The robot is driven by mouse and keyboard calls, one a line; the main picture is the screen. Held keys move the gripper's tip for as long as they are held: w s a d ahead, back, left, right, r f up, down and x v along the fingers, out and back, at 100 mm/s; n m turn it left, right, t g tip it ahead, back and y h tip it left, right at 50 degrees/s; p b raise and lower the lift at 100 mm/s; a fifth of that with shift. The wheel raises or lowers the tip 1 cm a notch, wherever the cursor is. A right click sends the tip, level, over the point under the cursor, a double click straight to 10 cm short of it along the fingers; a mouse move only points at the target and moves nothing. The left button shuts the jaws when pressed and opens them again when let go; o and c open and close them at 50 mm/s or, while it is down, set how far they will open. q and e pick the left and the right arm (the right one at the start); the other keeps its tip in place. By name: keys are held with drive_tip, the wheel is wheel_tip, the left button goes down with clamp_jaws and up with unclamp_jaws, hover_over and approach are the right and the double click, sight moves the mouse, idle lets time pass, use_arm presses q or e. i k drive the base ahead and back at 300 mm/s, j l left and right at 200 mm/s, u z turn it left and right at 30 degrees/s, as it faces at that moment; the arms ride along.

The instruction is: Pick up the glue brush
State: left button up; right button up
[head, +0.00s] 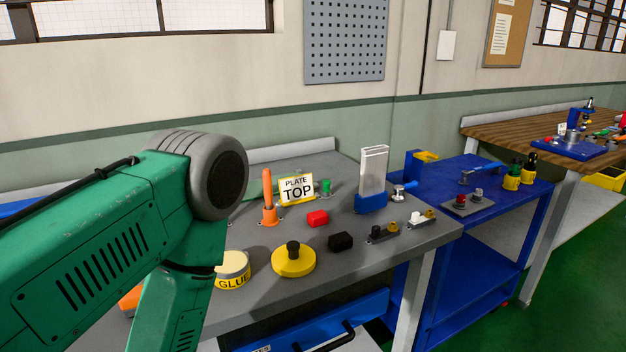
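A round tub with a yellow label reading GLUE (233,281) stands on the grey workbench (340,280), partly hidden behind my green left arm. An upright orange handle (267,184) stands in an orange cone-shaped holder (270,216) behind the tub. It may be the glue brush, but its lower end is hidden in the holder, so I cannot tell for sure. My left arm fills the left of the head view and hides part of the bench. Neither gripper is in view.
Pale plates stand in a blue holder (370,203). A blue cart (455,233) stands to the right.

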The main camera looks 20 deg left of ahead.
sight(266, 174)
drive_tip(key=u, duration=2.85)
drive_tip(key=z, duration=2)
drive_tip(key=i+l, duration=0.1)
drive_tip(key=l, duration=0.55)
drive_tip(key=i+l+u, duration=0.15)
drive_tip(key=l+u, duration=0.3)
drive_tip(key=l, duration=0.3)
drive_tip(key=l+u, duration=0.4)
drive_tip(key=l, duration=0.3)
